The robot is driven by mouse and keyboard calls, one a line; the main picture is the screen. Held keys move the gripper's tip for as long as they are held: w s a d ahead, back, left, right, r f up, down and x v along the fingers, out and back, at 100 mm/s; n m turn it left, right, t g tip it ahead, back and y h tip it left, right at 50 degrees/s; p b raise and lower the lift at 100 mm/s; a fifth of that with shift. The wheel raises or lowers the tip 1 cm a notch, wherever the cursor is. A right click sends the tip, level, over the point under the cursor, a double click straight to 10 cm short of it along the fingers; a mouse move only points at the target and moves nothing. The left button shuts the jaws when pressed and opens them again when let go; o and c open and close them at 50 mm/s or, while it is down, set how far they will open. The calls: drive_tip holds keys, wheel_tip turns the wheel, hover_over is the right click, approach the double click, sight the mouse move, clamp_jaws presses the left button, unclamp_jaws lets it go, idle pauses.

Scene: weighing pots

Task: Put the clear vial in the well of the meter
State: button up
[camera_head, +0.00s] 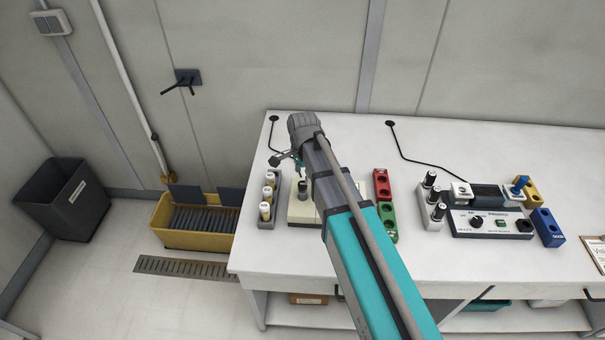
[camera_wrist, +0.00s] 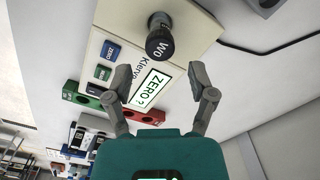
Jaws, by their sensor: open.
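The cream meter (camera_head: 301,211) stands on the bench, partly behind my arm. The same vial (camera_head: 303,188) shows upright in the head view. My gripper (camera_wrist: 164,84) is open and empty, its fingers apart over the display side of the meter, short of the vial. In the head view my gripper (camera_head: 285,158) is small.
A grey rack (camera_head: 267,222) with cream-capped vials stands left of the meter. Red (camera_head: 382,183) and green (camera_head: 387,215) holed blocks stand right of it. Farther right are a white rack (camera_head: 428,215) with dark-capped vials and a knobbed instrument (camera_head: 490,223). Bench behind is mostly clear.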

drive_tip(key=shift+r+p, duration=1.65)
drive_tip(key=shift+r, duration=0.35)
drive_tip(key=s+d+n, duration=0.5)
drive_tip(key=s+d, duration=0.1)
drive_tip(key=d, duration=0.3)
drive_tip(key=s+d+n, duration=0.6)
drive_tip(key=s+d, duration=0.1)
drive_tip(key=d, duration=0.3)
drive_tip(key=shift+s+d+n, duration=0.15)
drive_tip(key=shift+n, duration=0.15)
